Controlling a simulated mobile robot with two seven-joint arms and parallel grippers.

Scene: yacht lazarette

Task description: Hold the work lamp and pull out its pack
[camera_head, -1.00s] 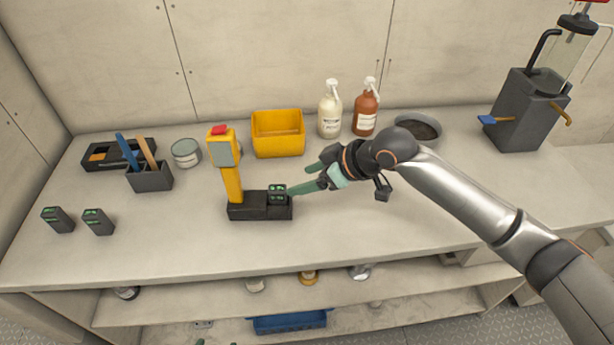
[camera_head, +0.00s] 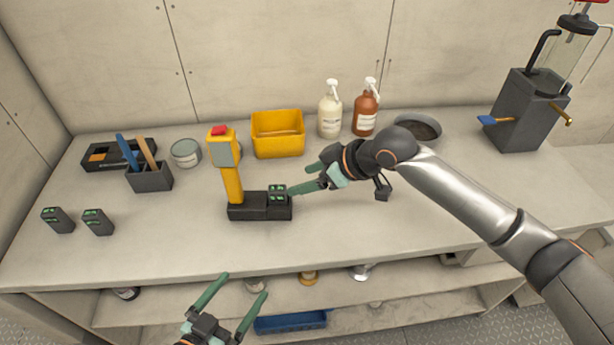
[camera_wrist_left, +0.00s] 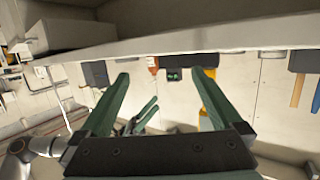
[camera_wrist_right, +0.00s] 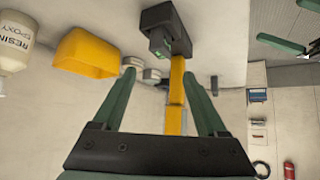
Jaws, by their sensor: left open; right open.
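The work lamp stands upright on the bench, with a yellow stem (camera_head: 232,184), a grey head with a red top, and a black base (camera_head: 247,207). A dark pack (camera_head: 278,191) with green lights sits at the base's right end. My right gripper (camera_head: 303,180) is open, its lower fingertip close to the pack; contact cannot be told. The right wrist view shows the pack (camera_wrist_right: 158,43) and yellow stem (camera_wrist_right: 177,92) beyond the fingers. My left gripper (camera_head: 243,285) is open and empty in front of the bench edge, apart from the lamp.
Two similar packs (camera_head: 57,220) (camera_head: 97,222) stand at the bench's left. Behind are a tool holder (camera_head: 150,180), a tin (camera_head: 186,153), a yellow bin (camera_head: 277,146), two pump bottles (camera_head: 330,117) (camera_head: 365,114) and a bowl (camera_head: 432,121). The front middle bench is clear.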

